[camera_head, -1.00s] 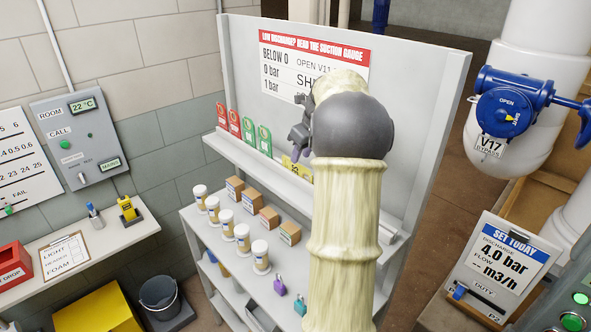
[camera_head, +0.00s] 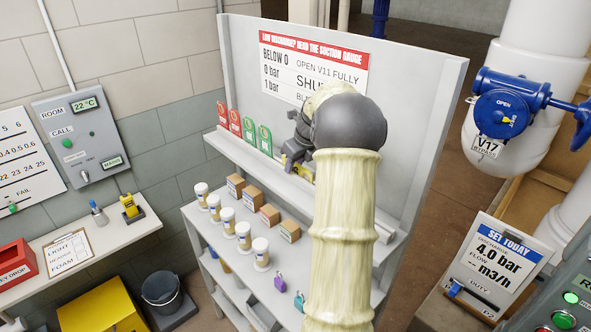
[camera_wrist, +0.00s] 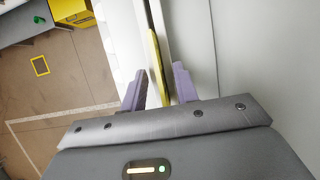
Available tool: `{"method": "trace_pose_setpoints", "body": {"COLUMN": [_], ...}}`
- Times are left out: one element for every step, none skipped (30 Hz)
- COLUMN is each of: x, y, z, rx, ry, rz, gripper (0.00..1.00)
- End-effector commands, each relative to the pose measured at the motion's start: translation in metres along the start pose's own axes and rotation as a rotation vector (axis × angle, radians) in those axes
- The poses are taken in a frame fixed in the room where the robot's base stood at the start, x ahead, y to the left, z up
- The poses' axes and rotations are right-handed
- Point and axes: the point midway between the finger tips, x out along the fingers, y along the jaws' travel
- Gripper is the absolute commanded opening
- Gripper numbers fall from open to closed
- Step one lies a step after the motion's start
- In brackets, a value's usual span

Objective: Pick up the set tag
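A yellow tag stands on the upper ledge of the grey rack, against its back panel; part of it shows beside my gripper in the head view (camera_head: 304,172). I cannot read its wording now, so I cannot tell if it is the set tag. In the wrist view the yellow tag (camera_wrist: 157,68) is seen edge-on between my two purple fingers. My gripper (camera_wrist: 159,88) is open, with a gap showing on each side of the tag. In the head view my gripper (camera_head: 289,161) is down at the ledge and hides part of the tag.
Red tags (camera_head: 228,119) and green tags (camera_head: 257,138) stand on the same ledge to the left. White jars (camera_head: 243,236) and cardboard boxes (camera_head: 270,215) fill the shelf below. The rack's back panel (camera_head: 415,110) rises close behind my gripper.

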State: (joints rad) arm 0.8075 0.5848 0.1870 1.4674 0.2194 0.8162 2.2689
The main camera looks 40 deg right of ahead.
Motion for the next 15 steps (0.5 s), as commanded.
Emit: {"method": "trace_pose_setpoints", "body": {"x": [0.0000, 0.0000, 0.0000, -0.0001, -0.0001, -0.0001, -0.0002, -0.0002, -0.0002, -0.0003, -0.0003, -0.0003, -0.0003, -0.0003, -0.0004], "y": [-0.0001, -0.0001, -0.0001, -0.0001, -0.0001, -0.0001, -0.0001, -0.0001, -0.0001, -0.0001, -0.0001, -0.0001, -0.0001, -0.0001, -0.0001], "z": [-0.0001, -0.0001, -0.0001, -0.0001, -0.0001, -0.0001, -0.0001, -0.0001, -0.0001, -0.0001, -0.0001, -0.0001, -0.0001, -0.0001, -0.0001], "rx": [0.000, 0.000, 0.000, 0.000, 0.000, 0.000, 0.000, 0.000, 0.000, 0.000, 0.000, 0.000, 0.000, 0.000, 0.000], "ry": [0.000, 0.000, 0.000, 0.000, 0.000, 0.000, 0.000, 0.000, 0.000, 0.000, 0.000, 0.000, 0.000, 0.000, 0.000], "rz": [0.000, 0.000, 0.000, 0.000, 0.000, 0.000, 0.000, 0.000, 0.000, 0.000, 0.000, 0.000, 0.000, 0.000, 0.000], "gripper": [0.30, 0.30, 0.30, 0.30, 0.30, 0.30, 0.30, 0.30, 0.30, 0.30, 0.30, 0.24, 0.18, 0.12, 0.04]}}
